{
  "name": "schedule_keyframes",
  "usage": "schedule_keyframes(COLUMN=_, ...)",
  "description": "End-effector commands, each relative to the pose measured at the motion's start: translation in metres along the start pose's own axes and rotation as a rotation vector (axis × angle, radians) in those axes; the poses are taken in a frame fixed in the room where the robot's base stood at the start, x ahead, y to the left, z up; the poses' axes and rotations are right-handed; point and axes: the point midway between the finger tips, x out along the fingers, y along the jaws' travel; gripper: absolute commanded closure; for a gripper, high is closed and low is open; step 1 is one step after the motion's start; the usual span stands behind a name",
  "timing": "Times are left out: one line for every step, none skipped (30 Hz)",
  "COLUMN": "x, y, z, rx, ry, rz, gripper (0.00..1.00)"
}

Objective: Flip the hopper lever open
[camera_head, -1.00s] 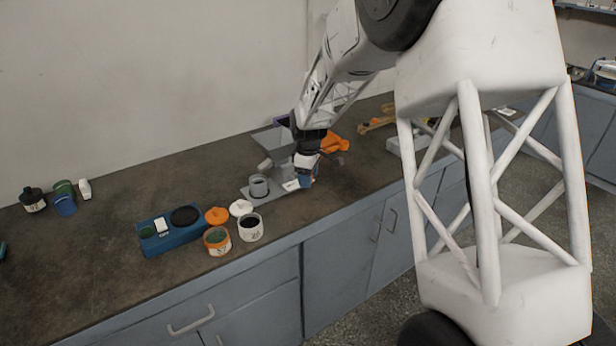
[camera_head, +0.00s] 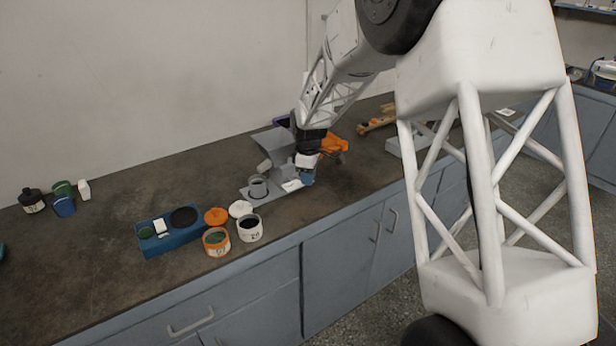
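The grey sieve shaker with its hopper (camera_head: 273,143) stands on the dark counter in the head view, partly hidden behind my arm. A small grey cup (camera_head: 258,187) sits on its base plate (camera_head: 247,195). My gripper (camera_head: 306,180) points down just at the right side of the shaker, close to it. The fingertips are small and blurred, so I cannot tell whether they are open or shut, or whether they touch anything. The hopper lever cannot be made out clearly; a small white piece (camera_head: 291,186) shows beside the fingertips.
An orange object (camera_head: 334,145) lies right behind my gripper. Bottles (camera_head: 63,198) stand at the far left. The counter's front edge is near.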

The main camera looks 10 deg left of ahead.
Motion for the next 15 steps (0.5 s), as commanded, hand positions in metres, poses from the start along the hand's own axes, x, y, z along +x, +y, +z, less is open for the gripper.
schedule_keyframes(x=-0.0008, y=0.0004, z=0.0001, rx=0.000, ry=0.000, rz=0.001, gripper=0.69)
schedule_keyframes(x=-0.0007, y=0.0003, z=0.0001, rx=0.000, ry=0.000, rz=0.001, gripper=0.65)
schedule_keyframes(x=-0.0007, y=0.0003, z=0.0001, rx=0.000, ry=0.000, rz=0.001, gripper=0.58)
schedule_keyframes(x=-0.0006, y=0.0003, z=0.0001, rx=0.000, ry=0.000, rz=0.001, gripper=0.54)
schedule_keyframes(x=-0.0005, y=0.0002, z=0.0001, rx=0.000, ry=0.000, rz=0.001, gripper=0.49)
schedule_keyframes(x=-0.0005, y=0.0002, z=0.0001, rx=0.000, ry=0.000, rz=0.001, gripper=0.49)
schedule_keyframes(x=-0.0004, y=0.0002, z=0.0001, rx=0.000, ry=0.000, rz=0.000, gripper=0.49)
schedule_keyframes(x=-0.0004, y=0.0002, z=0.0001, rx=0.000, ry=0.000, rz=0.001, gripper=0.49)
schedule_keyframes(x=-0.0004, y=0.0002, z=0.0000, rx=0.000, ry=0.000, rz=0.000, gripper=0.49)
schedule_keyframes(x=-0.0004, y=0.0002, z=0.0000, rx=0.000, ry=0.000, rz=0.000, gripper=0.49)
schedule_keyframes(x=-0.0004, y=0.0001, z=0.0000, rx=0.000, ry=0.000, rz=0.000, gripper=0.49)
schedule_keyframes(x=-0.0004, y=0.0001, z=0.0000, rx=0.000, ry=0.000, rz=0.000, gripper=0.49)
schedule_keyframes(x=-0.0005, y=0.0001, z=0.0000, rx=0.000, ry=0.000, rz=0.000, gripper=0.49)
schedule_keyframes(x=-0.0007, y=0.0001, z=0.0000, rx=0.000, ry=0.000, rz=0.000, gripper=0.49)
schedule_keyframes(x=-0.0015, y=0.0002, z=0.0000, rx=0.000, ry=0.000, rz=0.001, gripper=0.49)
